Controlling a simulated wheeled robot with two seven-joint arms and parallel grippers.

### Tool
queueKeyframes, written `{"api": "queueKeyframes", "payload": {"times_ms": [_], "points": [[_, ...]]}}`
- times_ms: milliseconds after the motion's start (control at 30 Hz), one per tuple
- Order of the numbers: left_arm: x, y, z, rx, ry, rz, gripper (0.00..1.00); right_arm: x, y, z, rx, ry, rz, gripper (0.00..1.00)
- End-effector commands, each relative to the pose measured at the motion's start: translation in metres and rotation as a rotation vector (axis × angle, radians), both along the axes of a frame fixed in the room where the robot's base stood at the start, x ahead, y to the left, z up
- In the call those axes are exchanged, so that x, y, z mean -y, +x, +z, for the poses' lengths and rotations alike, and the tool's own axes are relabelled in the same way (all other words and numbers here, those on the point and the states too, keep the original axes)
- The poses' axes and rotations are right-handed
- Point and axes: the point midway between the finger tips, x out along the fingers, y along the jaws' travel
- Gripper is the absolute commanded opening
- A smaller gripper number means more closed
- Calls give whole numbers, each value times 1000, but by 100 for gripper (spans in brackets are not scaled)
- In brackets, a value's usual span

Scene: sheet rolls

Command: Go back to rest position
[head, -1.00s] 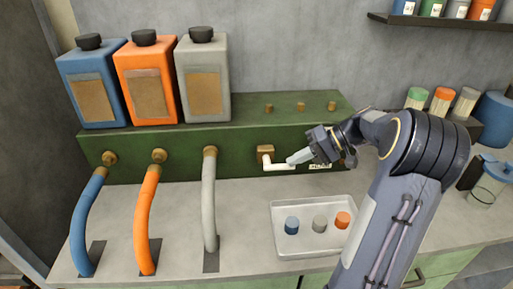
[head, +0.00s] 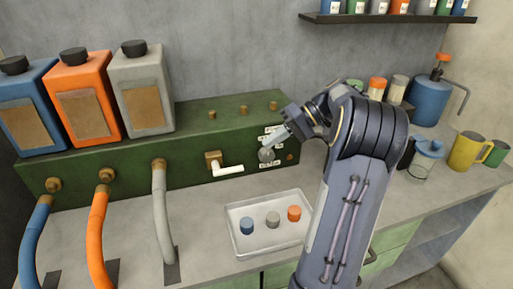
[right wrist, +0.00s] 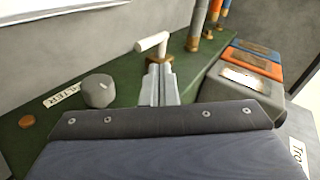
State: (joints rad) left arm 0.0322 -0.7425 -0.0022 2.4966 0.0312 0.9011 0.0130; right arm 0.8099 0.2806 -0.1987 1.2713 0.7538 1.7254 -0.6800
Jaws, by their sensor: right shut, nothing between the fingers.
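My right gripper (head: 270,147) is shut and empty. In the head view its tips show in front of the green panel, by a round grey knob (head: 266,155); whether they touch it I cannot tell from this view. In the right wrist view the shut fingers (right wrist: 158,85) lie between the grey knob (right wrist: 99,90) and a white lever handle (right wrist: 152,42), apart from the knob. In the head view the lever handle (head: 228,169) points right, left of the gripper. My left gripper is not in view.
A tray (head: 240,253) with blue, grey and orange caps lies on the counter below the gripper. Blue, orange and grey canisters (head: 82,95) stand on the green housing (head: 195,120), with hoses below. Jars and a yellow mug (head: 466,152) stand to the right, under a shelf (head: 390,18).

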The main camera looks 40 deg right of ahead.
Motion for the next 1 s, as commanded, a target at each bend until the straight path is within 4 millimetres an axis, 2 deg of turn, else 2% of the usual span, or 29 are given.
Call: {"api": "queueKeyframes", "payload": {"times_ms": [200,833,933,1000], "points": [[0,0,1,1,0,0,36,14,-9,7,2,0,0,0],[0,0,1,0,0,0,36,14,-9,8,2,0,1,0],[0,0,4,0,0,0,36,0,-8,15,-10,-8,5,0],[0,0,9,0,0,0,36,-24,-9,25,-33,-26,8,0]]}}
